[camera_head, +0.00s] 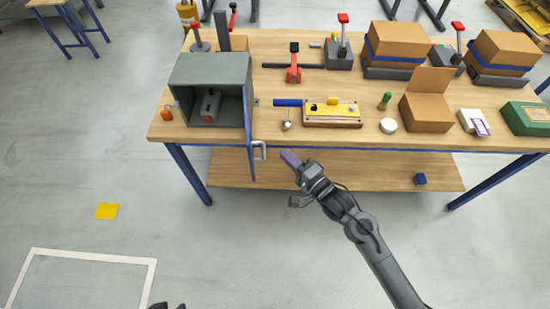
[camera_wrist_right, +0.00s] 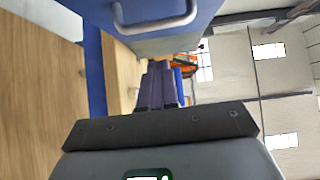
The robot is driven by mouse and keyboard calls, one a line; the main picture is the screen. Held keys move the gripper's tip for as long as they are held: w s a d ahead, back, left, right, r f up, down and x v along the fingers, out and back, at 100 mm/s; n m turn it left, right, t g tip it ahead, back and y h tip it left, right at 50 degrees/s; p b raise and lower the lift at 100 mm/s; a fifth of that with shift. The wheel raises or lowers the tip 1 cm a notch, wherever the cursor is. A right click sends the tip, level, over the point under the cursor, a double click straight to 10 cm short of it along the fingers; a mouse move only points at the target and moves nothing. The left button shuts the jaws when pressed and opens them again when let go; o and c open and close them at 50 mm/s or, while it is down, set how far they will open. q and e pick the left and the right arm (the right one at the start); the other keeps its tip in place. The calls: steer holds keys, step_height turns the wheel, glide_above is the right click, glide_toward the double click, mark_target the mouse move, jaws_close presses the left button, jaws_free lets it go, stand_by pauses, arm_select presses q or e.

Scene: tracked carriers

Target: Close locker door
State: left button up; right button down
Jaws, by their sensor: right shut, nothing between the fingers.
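The locker (camera_head: 180,75) is a grey open-fronted box at the table's left end. Its blue door (camera_head: 250,125) stands open at the right side, sticking out toward me past the table's front edge. A pale handle (camera_head: 260,150) is on the door's right face. In the right wrist view the blue door (camera_wrist_right: 200,8) and the handle (camera_wrist_right: 155,24) fill the top. My right gripper (camera_head: 290,158) is shut and empty, right of the handle and apart from it. Its closed fingers also show in the wrist view (camera_wrist_right: 158,85).
A dark grey object (camera_head: 208,105) lies inside the locker. A yellow-topped board (camera_head: 333,113) and an open cardboard box (camera_head: 425,112) are on the table (camera_head: 350,142). A lower shelf (camera_head: 340,172) lies under it. Floor in front is mostly clear.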

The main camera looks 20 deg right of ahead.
steer(key=a, duration=0.1)
steer(key=w+a, duration=0.1)
steer(key=a, duration=0.1)
steer(key=shift+w+a+b, duration=0.25)
steer(key=shift+a+b, duration=0.05)
steer(key=shift+w+a, duration=0.1)
